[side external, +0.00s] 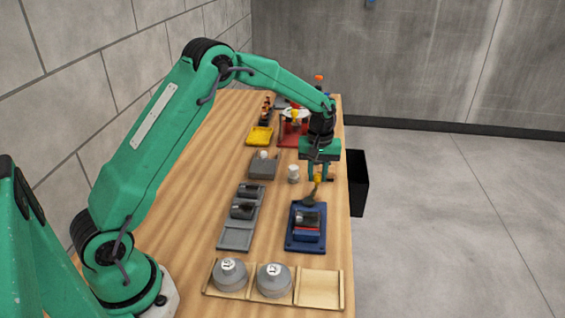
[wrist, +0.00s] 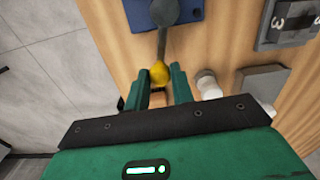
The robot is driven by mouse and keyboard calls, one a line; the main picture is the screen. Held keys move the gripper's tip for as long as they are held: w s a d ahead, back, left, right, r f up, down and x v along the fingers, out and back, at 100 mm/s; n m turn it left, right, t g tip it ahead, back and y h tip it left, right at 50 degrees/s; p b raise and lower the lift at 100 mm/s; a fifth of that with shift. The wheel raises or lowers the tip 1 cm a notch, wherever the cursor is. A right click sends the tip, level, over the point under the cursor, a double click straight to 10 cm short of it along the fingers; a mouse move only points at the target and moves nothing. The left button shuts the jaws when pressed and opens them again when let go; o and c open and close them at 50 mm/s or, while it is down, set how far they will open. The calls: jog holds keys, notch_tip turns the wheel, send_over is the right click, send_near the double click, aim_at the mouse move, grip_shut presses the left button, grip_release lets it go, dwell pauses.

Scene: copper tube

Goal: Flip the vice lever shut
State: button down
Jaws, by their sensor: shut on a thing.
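The blue vice (side external: 305,237) stands near the right edge of the table, with a dark clamp body and a red strip on it. Its grey lever rises from the back of the vice, tilted, and ends in a yellow knob (side external: 318,179). My gripper (side external: 321,178) is above and behind the vice, shut on the yellow knob. In the wrist view the knob (wrist: 159,73) sits between the tips of the two green fingers, and the grey lever (wrist: 162,42) runs up to the blue vice base (wrist: 190,8). Most of the vice is out of that view.
A wooden tray (side external: 320,289) with two grey round weights is at the front. A grey fixture (side external: 236,237) with dark parts lies left of the vice. A white cylinder (side external: 293,173) stands close to my gripper. A black bin (side external: 357,182) is beyond the table's right edge.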

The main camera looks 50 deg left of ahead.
aim_at(315, 174)
jog(key=shift+s+a+n, duration=0.2)
jog(key=shift+a+n, duration=0.1)
jog(key=shift+n, duration=0.3)
jog(key=c, duration=1.2)
grip_release()
jog(key=shift+r, duration=0.1)
notch_tip(315, 174, up, 7)
jog(key=shift+r, duration=0.35)
